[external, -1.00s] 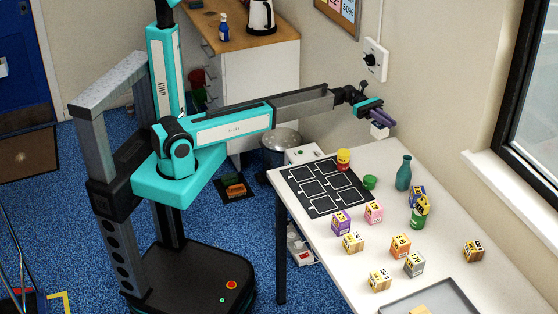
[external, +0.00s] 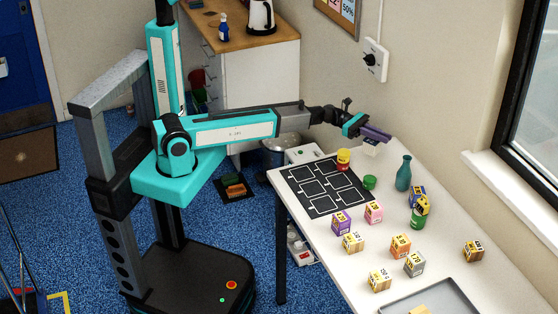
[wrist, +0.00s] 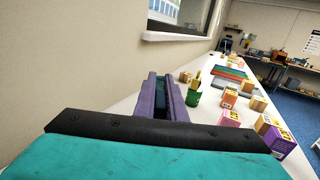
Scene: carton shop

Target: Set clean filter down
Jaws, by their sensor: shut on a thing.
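My gripper (external: 377,137) is above the far end of the white table (external: 433,168), near the wall.
A teal bottle (external: 403,173), a green cup (external: 370,182) and a red-and-yellow stack (external: 343,160) stand near my gripper. A black mat with white outlines (external: 324,207) lies at the left. Several small cartons (external: 400,246) and a grey tray (external: 433,298) are nearer.

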